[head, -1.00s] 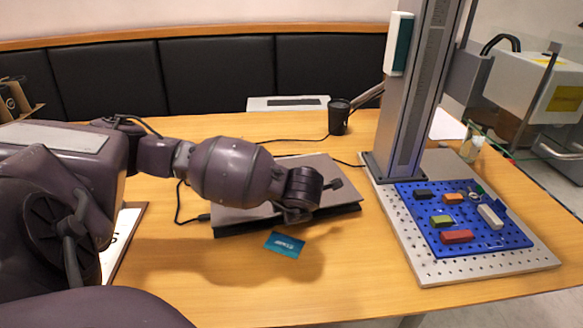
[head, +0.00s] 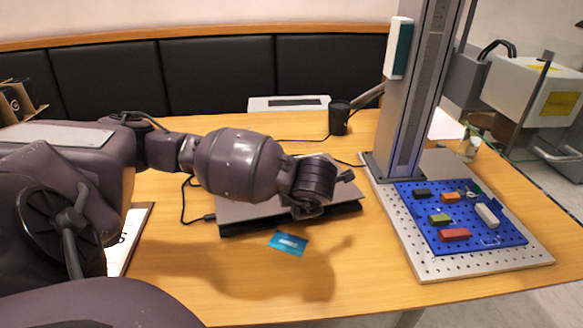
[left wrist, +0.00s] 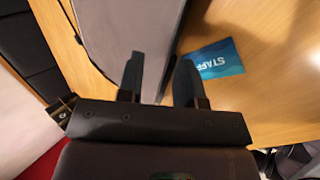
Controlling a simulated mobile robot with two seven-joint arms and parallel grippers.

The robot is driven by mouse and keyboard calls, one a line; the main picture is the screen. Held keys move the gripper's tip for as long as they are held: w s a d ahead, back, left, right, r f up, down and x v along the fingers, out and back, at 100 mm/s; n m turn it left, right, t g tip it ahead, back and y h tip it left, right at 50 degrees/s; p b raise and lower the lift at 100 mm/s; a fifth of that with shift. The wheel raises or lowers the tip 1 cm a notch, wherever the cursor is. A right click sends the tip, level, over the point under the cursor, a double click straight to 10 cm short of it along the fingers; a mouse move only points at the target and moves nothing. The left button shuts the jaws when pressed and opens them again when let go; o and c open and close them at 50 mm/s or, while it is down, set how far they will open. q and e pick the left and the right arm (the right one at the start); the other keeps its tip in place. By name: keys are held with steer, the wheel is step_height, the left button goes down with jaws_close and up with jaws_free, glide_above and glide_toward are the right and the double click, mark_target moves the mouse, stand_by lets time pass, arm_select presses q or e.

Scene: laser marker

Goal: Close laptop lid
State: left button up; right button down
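The laptop (head: 240,212) lies on the table with its grey lid down over the dark base. I cannot tell whether a small gap is left under the lid, because my left arm covers much of it. My left gripper (head: 344,178) is over the right part of the laptop. In the left wrist view the two dark fingers (left wrist: 158,82) are apart with nothing held. The laptop's grey surface (left wrist: 125,30) and its edge lie just beyond them; I cannot tell whether they touch. My right gripper is not in view.
A blue STAFF card (head: 288,243) lies in front of the laptop. A laser marker column (head: 400,110) stands on a perforated plate (head: 435,268) with a blue board (head: 470,243) of small blocks. A black cup (head: 339,118) stands behind. The table front is clear.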

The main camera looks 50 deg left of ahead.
arm_select(q)
steer(key=v, duration=0.4)
steer(key=shift+s+d+r+p, duration=0.1)
steer(key=shift+d+r+p, duration=0.1)
steer(key=shift+p, duration=0.15)
